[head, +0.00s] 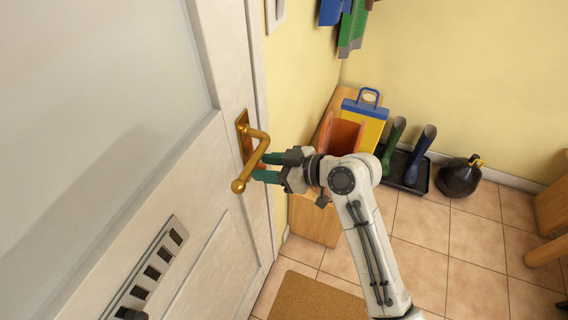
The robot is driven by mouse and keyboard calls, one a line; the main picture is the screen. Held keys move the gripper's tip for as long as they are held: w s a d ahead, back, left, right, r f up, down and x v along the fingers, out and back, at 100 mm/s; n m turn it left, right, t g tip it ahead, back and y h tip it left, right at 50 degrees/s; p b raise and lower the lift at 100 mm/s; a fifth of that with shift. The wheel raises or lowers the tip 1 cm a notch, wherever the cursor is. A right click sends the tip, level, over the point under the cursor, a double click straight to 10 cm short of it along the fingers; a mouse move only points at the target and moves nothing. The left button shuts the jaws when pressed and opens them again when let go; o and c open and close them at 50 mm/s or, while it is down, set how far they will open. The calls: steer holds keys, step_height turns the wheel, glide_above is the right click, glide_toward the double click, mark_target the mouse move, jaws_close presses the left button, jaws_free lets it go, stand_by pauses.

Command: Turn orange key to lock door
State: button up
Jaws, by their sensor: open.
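The white door (200,190) fills the left of the head view. Its brass lever handle (261,145) and backplate stand near the door's right edge, with the lever bent down toward the left. My gripper (268,167) has green fingertips and is open, just to the right of the lever's lower part. The fingers point at the door, one above the other. I cannot tell whether they touch the lever or the door. I cannot make out the orange key or the keyhole; the lever and fingers cover that part of the door.
A wooden bench (308,220) behind my gripper bears an orange container (346,135) and a blue-and-yellow item (366,112). A brown mat (318,297) lies on the tiled floor.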

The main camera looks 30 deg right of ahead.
steer(key=shift+w+a+f, duration=0.15)
steer(key=shift+w+a, duration=0.05)
steer(key=shift+c, duration=0.2)
jaws_close()
stand_by(0.5)
